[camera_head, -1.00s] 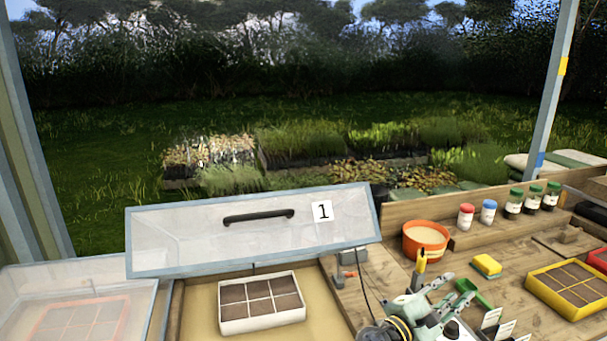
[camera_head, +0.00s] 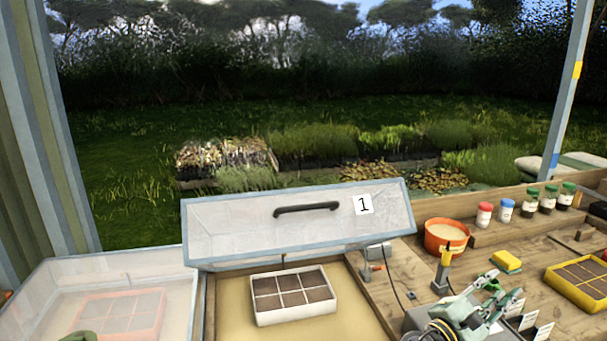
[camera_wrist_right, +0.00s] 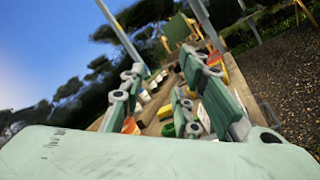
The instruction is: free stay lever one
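The lid marked 1 (camera_head: 300,230) stands raised over a box with a sandy floor. A green piece (camera_head: 80,337) at the bottom left edge may be part of my left gripper.
A white six-cell tray (camera_head: 295,318) sits in the open box. A clear closed lid (camera_head: 60,290) covers the left box. A yellow-topped tool (camera_head: 446,256), an orange pot (camera_head: 430,240), a sponge (camera_head: 506,262) and a yellow tray (camera_head: 555,287) stand on the bench.

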